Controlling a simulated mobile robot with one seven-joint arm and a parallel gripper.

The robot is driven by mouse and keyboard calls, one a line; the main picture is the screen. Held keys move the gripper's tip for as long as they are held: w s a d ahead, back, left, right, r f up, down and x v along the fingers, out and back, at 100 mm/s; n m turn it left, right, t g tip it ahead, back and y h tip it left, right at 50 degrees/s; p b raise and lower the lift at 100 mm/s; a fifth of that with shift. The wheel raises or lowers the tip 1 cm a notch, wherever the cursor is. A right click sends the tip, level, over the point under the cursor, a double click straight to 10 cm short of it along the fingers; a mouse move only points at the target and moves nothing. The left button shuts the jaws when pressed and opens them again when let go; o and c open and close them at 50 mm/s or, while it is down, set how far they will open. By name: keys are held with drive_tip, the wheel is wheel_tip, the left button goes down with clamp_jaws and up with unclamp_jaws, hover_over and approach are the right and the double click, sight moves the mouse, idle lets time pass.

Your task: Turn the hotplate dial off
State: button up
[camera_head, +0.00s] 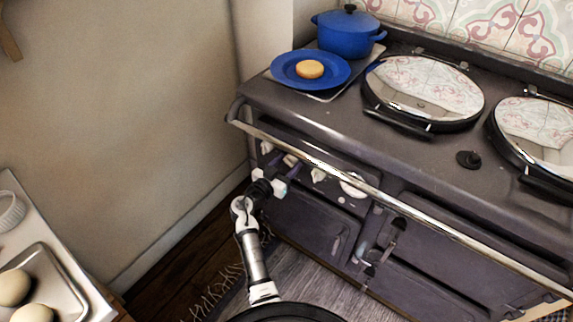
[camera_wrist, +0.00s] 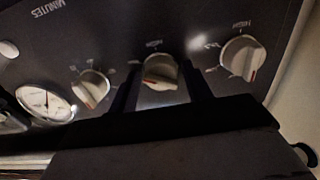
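Three cream dials sit on the dark front panel of the range. In the wrist view the middle dial (camera_wrist: 160,72) lies between the two fingers of my gripper (camera_wrist: 165,88), with a small gap on each side. The right dial (camera_wrist: 242,57) and left dial (camera_wrist: 91,88) stand clear of the fingers. Labels read HIGH upside down above the middle and right dials; which one is the hotplate dial I cannot tell. In the head view my gripper (camera_head: 272,184) is in front of the panel, just below the dials, one of which is the dial (camera_head: 318,174) on the right.
A round white gauge (camera_wrist: 46,102) is beside the dials. A chrome rail (camera_head: 340,170) runs along the range's front edge above them. A blue plate (camera_head: 285,72) with a round yellow item and a blue pot (camera_head: 347,38) stand on top. A wall (camera_head: 140,120) is to the left.

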drive_tip(key=c, duration=0.7)
